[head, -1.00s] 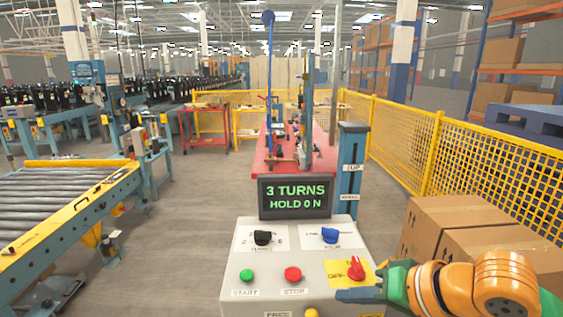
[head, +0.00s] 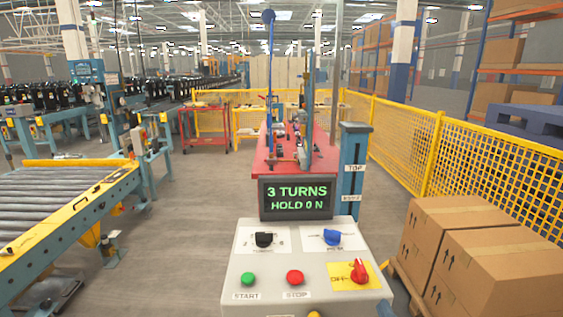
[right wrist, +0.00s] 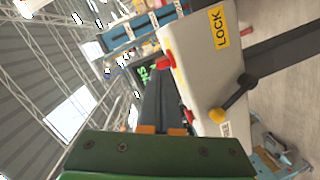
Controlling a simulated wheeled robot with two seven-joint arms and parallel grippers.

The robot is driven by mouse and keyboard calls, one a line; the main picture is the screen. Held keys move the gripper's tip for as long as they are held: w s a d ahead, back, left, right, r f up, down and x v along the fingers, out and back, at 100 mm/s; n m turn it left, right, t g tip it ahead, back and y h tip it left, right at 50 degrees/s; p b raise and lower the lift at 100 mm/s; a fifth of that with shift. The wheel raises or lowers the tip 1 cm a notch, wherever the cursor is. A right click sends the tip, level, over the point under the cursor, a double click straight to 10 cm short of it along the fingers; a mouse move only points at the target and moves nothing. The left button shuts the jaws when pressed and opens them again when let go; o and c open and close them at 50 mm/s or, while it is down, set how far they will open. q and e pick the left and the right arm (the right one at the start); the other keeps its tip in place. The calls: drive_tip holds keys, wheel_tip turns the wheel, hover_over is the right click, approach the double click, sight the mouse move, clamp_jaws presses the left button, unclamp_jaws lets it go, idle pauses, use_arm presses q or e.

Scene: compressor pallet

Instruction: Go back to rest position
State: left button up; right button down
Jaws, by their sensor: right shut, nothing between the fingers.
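The grey control box (head: 256,292) stands in front of me in the head view. It carries a black knob (head: 263,239), a blue knob (head: 331,237), a green button (head: 248,279), a red button (head: 295,277) and a red switch (head: 359,271) on a yellow plate. A screen (head: 296,198) behind it reads "3 TURNS" and "HOLD 0 N". My right gripper (right wrist: 155,85) shows in the right wrist view, its dark fingers shut and empty, with the box (right wrist: 205,75) beyond. In the head view only a sliver at the bottom edge may belong to it. My left gripper is not in view.
Cardboard boxes (head: 490,250) stand on a pallet to the right, before a yellow mesh fence (head: 480,175). A roller conveyor (head: 60,205) runs along the left. A red bench (head: 320,160) lies behind the screen. The floor (head: 175,240) between conveyor and box is clear.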

drive_tip(key=s+a+f+m+g+y, duration=0.2)
drive_tip(key=s+f+m+g, duration=0.95)
drive_tip(key=s+f, duration=0.95)
wheel_tip(320, 180, down, 15)
drive_tip(key=n+g, duration=0.2)
drive_tip(key=g, duration=0.1)
drive_tip(key=s+d+f, duration=0.2)
drive_tip(key=s+f, duration=0.9)
drive_tip(key=s, duration=0.2)
drive_tip(key=shift+g+h, duration=0.3)
drive_tip(key=shift+g, duration=0.15)
